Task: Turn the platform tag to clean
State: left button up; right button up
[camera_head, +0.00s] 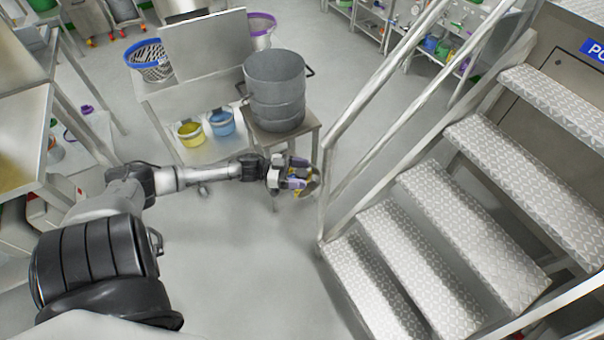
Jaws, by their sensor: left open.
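My left arm reaches in from the left, and its gripper (298,180) is open beside the lower end of the stair handrail (345,128). A small yellowish and brown piece (312,189) shows at the fingertips, close to the rail post. It is too small and too covered by the fingers to tell whether it is the platform tag or which face it shows. The platform stairs (420,225) have ridged metal treads and fill the right side. A blue sign (594,50) is cut off at the top right. My right gripper is not in view.
A large grey metal drum (275,80) stands on a small table just behind the gripper. A steel bench (200,97) holds a yellow bucket (190,133) and a blue bucket (222,122) underneath. Open grey floor (250,270) lies below the arm.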

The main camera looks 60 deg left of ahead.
pick_arm(q)
jog(key=shift+w+d, duration=0.2)
jog(key=shift+w, duration=0.05)
jog(key=c, duration=0.9)
jog(key=shift+r+p, duration=0.15)
jog(key=shift+p, duration=0.2)
jog(key=shift+c, duration=0.2)
jog(key=n+t+y+p, duration=0.1)
jog(key=n+y+p, duration=0.2)
jog(key=y+p, duration=0.2)
jog(key=n+t+y+p, duration=0.2)
jog(key=n+y+p, duration=0.2)
jog(key=y+p, duration=0.1)
jog(key=shift+r+y+p, duration=0.15)
jog(key=shift+y+p, duration=0.15)
jog(key=shift+p, duration=0.15)
jog(key=n+y+p, duration=0.1)
jog(key=n+y, duration=0.1)
jog(key=y, duration=0.1)
jog(key=shift+n+y+p, duration=0.3)
jog(key=shift+y+p, duration=0.05)
jog(key=shift+y, duration=0.05)
jog(key=shift+f+n+g+y+p, duration=0.2)
jog(key=shift+n+g+y+p, duration=0.4)
jog(key=shift+n+y, duration=1)
jog(key=shift+a+y, duration=0.1)
jog(key=shift+y, duration=0.5)
